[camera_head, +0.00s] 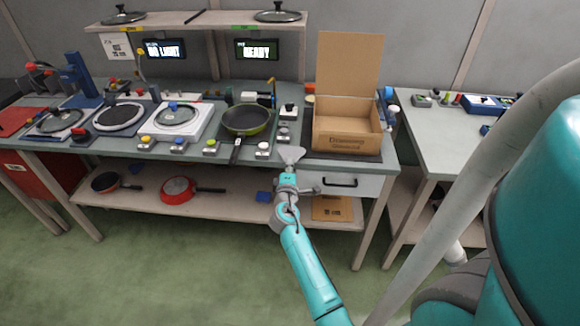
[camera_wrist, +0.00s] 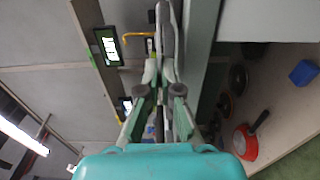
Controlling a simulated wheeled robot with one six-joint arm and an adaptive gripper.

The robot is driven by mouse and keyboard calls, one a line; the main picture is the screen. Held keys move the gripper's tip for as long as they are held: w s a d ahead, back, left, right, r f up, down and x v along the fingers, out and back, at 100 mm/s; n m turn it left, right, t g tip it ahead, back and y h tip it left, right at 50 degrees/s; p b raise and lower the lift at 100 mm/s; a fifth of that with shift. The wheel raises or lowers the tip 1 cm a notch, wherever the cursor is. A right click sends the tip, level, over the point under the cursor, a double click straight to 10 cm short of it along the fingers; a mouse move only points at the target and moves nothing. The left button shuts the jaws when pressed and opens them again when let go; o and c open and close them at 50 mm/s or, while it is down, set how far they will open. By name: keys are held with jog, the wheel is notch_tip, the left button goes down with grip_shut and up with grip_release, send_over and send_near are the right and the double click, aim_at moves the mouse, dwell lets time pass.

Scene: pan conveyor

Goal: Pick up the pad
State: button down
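A flat light-grey piece, which looks like the pad (camera_head: 291,153), stands at the tip of my gripper (camera_head: 287,169) in the head view. In the wrist view my gripper (camera_wrist: 162,74) has its fingers drawn close together around a narrow grey piece that looks like the same pad (camera_wrist: 167,30), seen nearly edge-on. The gripper is in front of the worktop's front edge, right of the pan handle and left of the box. The pad's exact outline is hard to make out.
A dark frying pan (camera_head: 246,120) sits left of my gripper, its handle towards the front edge. An open cardboard box (camera_head: 345,130) stands to the right. Several round cookers and small button boxes line the worktop (camera_head: 200,151). A red pan (camera_head: 178,190) lies on the lower shelf.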

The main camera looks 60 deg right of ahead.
jog(key=s+a+r, duration=0.2)
jog(key=a, duration=0.4)
jog(key=s+a+r, duration=0.3)
jog(key=a, duration=0.3)
jog(key=shift+s+a, duration=0.35)
jog(key=shift+a, duration=0.05)
